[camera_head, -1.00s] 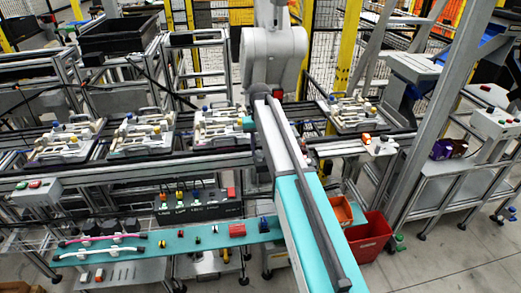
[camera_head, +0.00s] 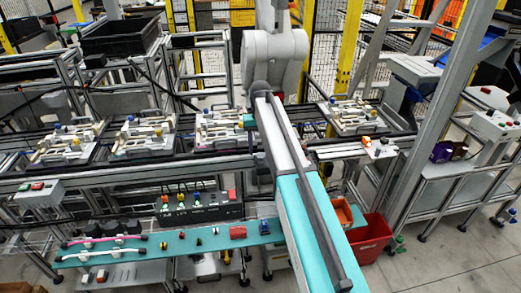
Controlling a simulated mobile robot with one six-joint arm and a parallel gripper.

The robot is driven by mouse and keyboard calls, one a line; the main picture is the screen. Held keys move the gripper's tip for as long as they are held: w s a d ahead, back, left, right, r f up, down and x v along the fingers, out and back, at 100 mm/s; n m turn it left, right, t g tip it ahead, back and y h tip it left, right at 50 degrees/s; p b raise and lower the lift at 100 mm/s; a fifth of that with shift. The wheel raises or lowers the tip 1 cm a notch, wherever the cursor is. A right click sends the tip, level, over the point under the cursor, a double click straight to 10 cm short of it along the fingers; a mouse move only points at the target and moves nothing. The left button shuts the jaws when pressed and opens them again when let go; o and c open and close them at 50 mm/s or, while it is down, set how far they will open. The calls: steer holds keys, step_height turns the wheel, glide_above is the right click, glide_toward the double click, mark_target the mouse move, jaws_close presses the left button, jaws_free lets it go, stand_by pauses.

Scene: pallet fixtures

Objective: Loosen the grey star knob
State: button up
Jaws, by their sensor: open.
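Several pallet fixtures stand in a row on the rail line: one at the far left (camera_head: 62,150), one beside it (camera_head: 143,136), one in the middle partly behind my arm (camera_head: 220,128), and one on the right (camera_head: 357,117). They carry pale clamp parts and small blue and yellow knobs. I cannot make out which part is the grey star knob at this size. My arm crosses the middle of the view and hides part of the line. My gripper does not show clearly; the arm's end is hidden or out of view.
A red bin (camera_head: 370,238) stands on the floor at right. A grey post (camera_head: 440,120) rises at right. Floor at lower right is clear.

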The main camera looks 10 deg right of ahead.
mark_target(260, 155)
step_height(260, 155, up, 12)
steer(key=p, duration=0.5)
steer(key=shift+f+p, duration=0.2)
steer(key=shift+p, duration=0.15)
steer(key=s+d+f+g+b, duration=0.1)
steer(key=s+f+g+b, duration=0.4)
steer(key=s+f, duration=5)
steer(key=shift+s+d+f+g+b, duration=0.25)
steer(key=shift+f+g+b, duration=0.15)
steer(key=shift+f+b, duration=1.65)
steer(key=shift+a+r+b, duration=0.1)
steer(key=shift+r+b, duration=0.25)
steer(key=shift+r, duration=0.05)
